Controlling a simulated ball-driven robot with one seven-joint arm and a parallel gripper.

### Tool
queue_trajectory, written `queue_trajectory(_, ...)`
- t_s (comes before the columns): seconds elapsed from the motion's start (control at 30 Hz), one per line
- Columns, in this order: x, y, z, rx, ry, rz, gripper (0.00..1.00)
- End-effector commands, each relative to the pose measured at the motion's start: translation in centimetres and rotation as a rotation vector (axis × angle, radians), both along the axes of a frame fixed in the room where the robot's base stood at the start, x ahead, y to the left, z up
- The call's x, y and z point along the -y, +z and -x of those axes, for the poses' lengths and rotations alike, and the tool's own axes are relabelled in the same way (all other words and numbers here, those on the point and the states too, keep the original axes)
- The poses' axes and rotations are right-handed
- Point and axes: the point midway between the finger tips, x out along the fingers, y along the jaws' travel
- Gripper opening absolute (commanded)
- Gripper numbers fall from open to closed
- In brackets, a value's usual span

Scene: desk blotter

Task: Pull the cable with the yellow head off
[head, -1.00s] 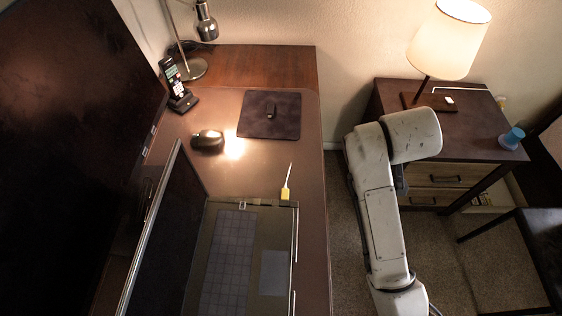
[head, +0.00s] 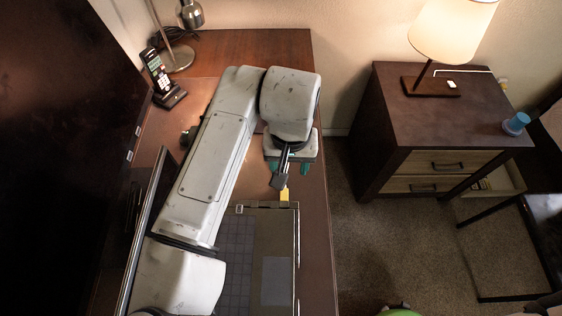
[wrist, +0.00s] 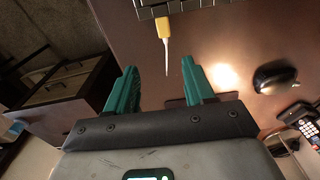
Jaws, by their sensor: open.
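The yellow cable head (head: 284,195) sits at the far edge of the open laptop (head: 275,245), near its right corner. In the wrist view the yellow head (wrist: 163,27) meets the laptop's edge (wrist: 205,6), and its thin white cable (wrist: 167,58) runs away over the desk. My gripper (wrist: 159,66) is open and empty. Its teal fingers point toward the laptop edge, with the cable and head lined up between them in the picture, apart from both. In the head view my gripper (head: 286,167) is just beyond the yellow head and hides most of the cable.
A dark mouse (wrist: 275,77) and a cordless phone (head: 162,80) are on the desk. A large monitor (head: 65,150) stands at left, and a desk lamp (head: 178,50) at the back. A nightstand (head: 435,115) with a lit lamp stands right, beyond open floor. My arm covers the laptop screen partly.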

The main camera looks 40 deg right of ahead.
Motion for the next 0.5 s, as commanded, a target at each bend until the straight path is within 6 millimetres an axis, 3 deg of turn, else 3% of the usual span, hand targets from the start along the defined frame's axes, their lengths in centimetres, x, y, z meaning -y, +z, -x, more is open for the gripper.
queue_trajectory(0.1,-1.5,-0.6,0.6,-0.026,0.014,-0.027,0.53)
queue_trajectory(0.27,-1.5,-1.8,0.6,-0.031,0.016,-0.027,0.53)
queue_trajectory(0.5,-1.5,-5.8,0.7,-0.031,0.015,-0.027,0.53)
